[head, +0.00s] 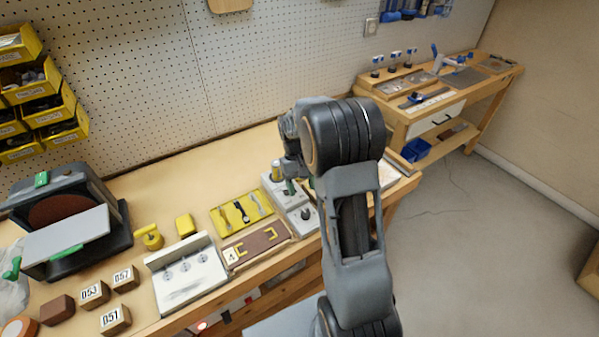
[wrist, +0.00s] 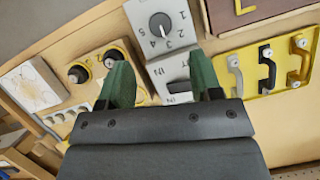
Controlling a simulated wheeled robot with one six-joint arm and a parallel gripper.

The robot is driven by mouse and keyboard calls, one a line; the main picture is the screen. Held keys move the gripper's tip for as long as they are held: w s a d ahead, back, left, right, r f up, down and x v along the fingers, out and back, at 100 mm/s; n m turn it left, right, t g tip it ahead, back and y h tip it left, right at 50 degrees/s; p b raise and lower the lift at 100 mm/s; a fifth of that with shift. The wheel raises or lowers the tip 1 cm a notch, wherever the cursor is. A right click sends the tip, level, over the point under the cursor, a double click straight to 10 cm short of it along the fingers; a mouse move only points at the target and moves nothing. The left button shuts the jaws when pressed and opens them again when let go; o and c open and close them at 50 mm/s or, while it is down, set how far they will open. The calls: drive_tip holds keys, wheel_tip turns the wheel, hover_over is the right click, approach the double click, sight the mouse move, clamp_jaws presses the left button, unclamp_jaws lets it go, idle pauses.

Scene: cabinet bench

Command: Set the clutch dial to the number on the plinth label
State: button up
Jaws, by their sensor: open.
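The clutch dial is a round black knob (wrist: 161,25) with a pale pointer line, on a grey plate marked 1 to 5 in the wrist view. The line looks to lie toward the 3 side, but the exact number is hard to tell. The knob also shows small in the head view (head: 306,214). A white label reading 4 (head: 231,256) sits at the left end of a brown-topped wooden plinth (head: 262,248) with yellow brackets. My gripper (wrist: 160,78) is open and empty, its green fingers apart over the lower grey plate, beside the dial and not around it.
A grey block with a black rocker-like part (wrist: 182,87) adjoins the dial plate. Two black round knobs (wrist: 78,74) stand on the dial's other side. A white panel (head: 187,285) and numbered blocks (head: 95,293) lie left.

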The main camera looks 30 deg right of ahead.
drive_tip(key=shift+v, duration=2.55)
